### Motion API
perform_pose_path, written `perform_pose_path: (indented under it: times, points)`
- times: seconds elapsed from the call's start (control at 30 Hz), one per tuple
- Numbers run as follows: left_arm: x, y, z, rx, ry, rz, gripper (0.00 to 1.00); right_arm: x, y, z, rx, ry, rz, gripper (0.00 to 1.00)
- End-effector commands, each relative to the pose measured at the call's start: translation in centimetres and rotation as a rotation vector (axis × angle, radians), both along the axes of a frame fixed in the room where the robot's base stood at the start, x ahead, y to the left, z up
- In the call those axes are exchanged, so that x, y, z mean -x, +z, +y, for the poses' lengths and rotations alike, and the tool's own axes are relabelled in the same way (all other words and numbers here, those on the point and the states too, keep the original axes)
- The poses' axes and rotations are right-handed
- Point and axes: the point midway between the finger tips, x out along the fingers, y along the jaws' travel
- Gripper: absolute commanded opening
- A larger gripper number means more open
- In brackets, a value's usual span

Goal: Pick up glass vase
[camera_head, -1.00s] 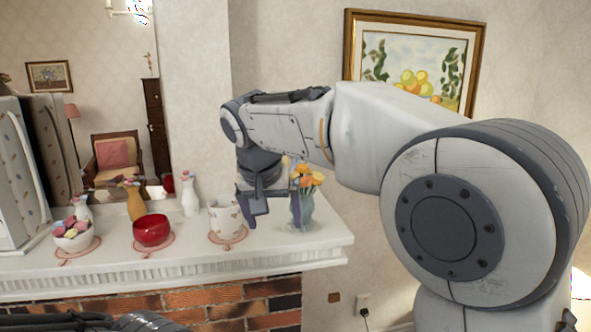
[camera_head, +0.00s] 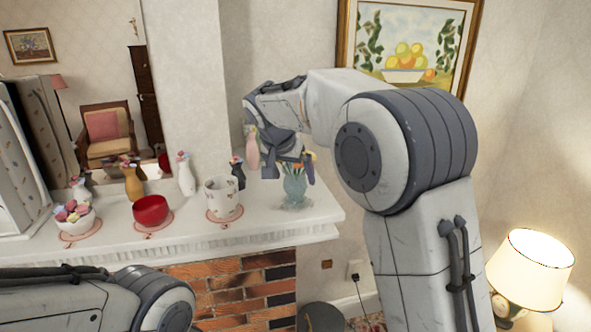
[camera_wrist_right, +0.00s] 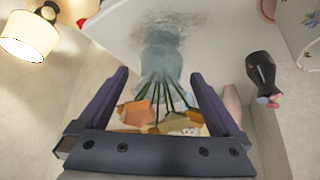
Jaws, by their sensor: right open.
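The glass vase (camera_head: 294,188), pale blue-green and holding orange and yellow flowers, stands upright at the right end of the white mantel. In the right wrist view the vase (camera_wrist_right: 161,62) lies ahead, its stems and flowers reaching back between my fingers. My right gripper (camera_head: 290,172) is open, with one finger on each side of the flowers and the vase's upper part. In the right wrist view the gripper (camera_wrist_right: 160,76) shows a gap on both sides; whether either finger touches the glass cannot be told. My left gripper is out of view; only my left arm shows.
A patterned white pot (camera_head: 223,200) stands left of the vase on the mantel (camera_head: 190,240). A dark vase (camera_head: 238,172) and a pink vase (camera_head: 252,150) are close by. A red bowl (camera_head: 151,210) sits farther left. A lit lamp (camera_head: 533,262) is at the lower right.

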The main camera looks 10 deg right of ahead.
Motion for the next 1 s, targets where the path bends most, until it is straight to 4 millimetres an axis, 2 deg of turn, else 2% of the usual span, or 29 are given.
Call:
perform_pose_path:
  times: [0.13,0.37,0.4,0.47,0.5,0.63,0.67,1.0]
  points:
    - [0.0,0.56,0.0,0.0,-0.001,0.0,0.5,-0.62,-1.11,-0.49,0.0,-0.001,0.001,1.0]
    - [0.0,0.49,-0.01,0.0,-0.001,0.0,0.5,-0.7,-1.3,-0.5,0.0,0.001,-0.001,1.0]
    - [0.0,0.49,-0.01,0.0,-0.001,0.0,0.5,-0.71,-1.3,-0.49,0.0,0.001,-0.001,0.92]
    - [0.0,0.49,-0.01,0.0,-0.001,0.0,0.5,-0.7,-1.29,-0.48,0.0,0.001,-0.001,0.69]
    - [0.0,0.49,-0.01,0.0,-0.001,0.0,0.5,-0.7,-1.29,-0.48,0.0,0.001,-0.001,0.54]
    - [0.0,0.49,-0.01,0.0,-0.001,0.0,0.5,-0.7,-1.26,-0.47,0.0,0.001,-0.001,0.04]
    - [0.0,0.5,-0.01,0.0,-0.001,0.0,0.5,-0.73,-1.15,-0.48,0.0,0.002,-0.004,0.0]
    - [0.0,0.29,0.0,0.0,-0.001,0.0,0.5,-0.78,-0.74,-0.46,-0.001,0.0,-0.006,0.0]
